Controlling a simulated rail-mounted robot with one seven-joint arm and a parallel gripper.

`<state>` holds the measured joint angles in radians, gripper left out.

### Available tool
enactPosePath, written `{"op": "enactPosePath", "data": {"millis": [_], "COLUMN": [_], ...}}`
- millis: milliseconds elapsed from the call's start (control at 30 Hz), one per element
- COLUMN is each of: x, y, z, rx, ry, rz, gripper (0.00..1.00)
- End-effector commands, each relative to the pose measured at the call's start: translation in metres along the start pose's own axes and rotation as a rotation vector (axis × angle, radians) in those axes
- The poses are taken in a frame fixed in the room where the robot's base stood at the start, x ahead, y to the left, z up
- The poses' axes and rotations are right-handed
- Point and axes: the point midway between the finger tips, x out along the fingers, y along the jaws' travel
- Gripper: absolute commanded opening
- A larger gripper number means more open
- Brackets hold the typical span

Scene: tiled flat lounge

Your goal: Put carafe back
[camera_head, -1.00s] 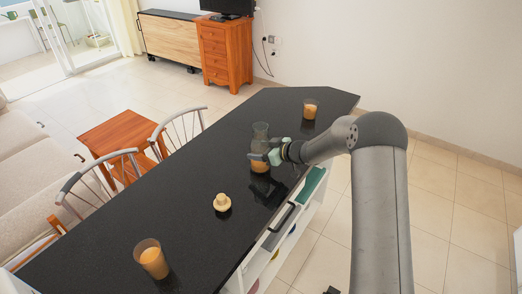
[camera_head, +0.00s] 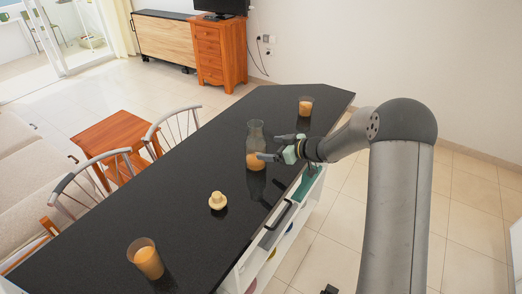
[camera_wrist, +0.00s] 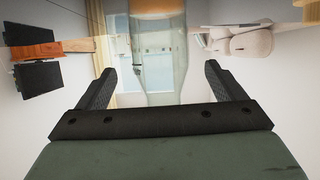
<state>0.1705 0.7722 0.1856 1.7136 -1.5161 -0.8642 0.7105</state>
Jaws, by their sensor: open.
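The clear glass carafe (camera_head: 255,137), with orange liquid at its bottom, stands upright on the black counter (camera_head: 185,175). My gripper (camera_head: 269,147) is open and empty just to the right of the carafe, its fingers pointing at it. In the wrist view the glass of the carafe (camera_wrist: 160,75) shows ahead, beyond the fingertips and centred between the two spread fingers (camera_wrist: 160,80). I cannot tell from the head view whether a fingertip touches the glass.
A round pale stopper-like piece (camera_head: 217,200) sits on the counter nearer me. Chairs (camera_head: 105,180) line the left edge; open shelves (camera_head: 285,235) lie under the right edge.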

Motion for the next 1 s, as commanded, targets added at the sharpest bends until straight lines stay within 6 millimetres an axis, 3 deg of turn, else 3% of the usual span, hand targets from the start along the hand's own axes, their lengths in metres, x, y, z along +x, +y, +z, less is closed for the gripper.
{"op": "enactPosePath", "data": {"millis": [200,467,567,667,767,867,967,1000], "x": [-0.036,-0.049,-0.054,-0.074,-0.12,-0.186,-0.251,-0.272], "y": [0.0,0.0,0.005,0.018,0.026,0.009,-0.041,-0.07], "z": [0.0,-0.001,-0.008,-0.026,-0.039,-0.034,-0.012,-0.001], "rx": [0.0,0.0,-0.007,-0.016,0.016,0.119,0.291,0.373], "ry": [0.0,-0.001,-0.018,-0.076,-0.197,-0.37,-0.562,-0.638], "rz": [0.002,0.002,0.061,0.236,0.493,0.731,0.873,0.896], "gripper": [0.9,0.9,0.9,0.9,0.9,0.9,0.9,0.9]}}
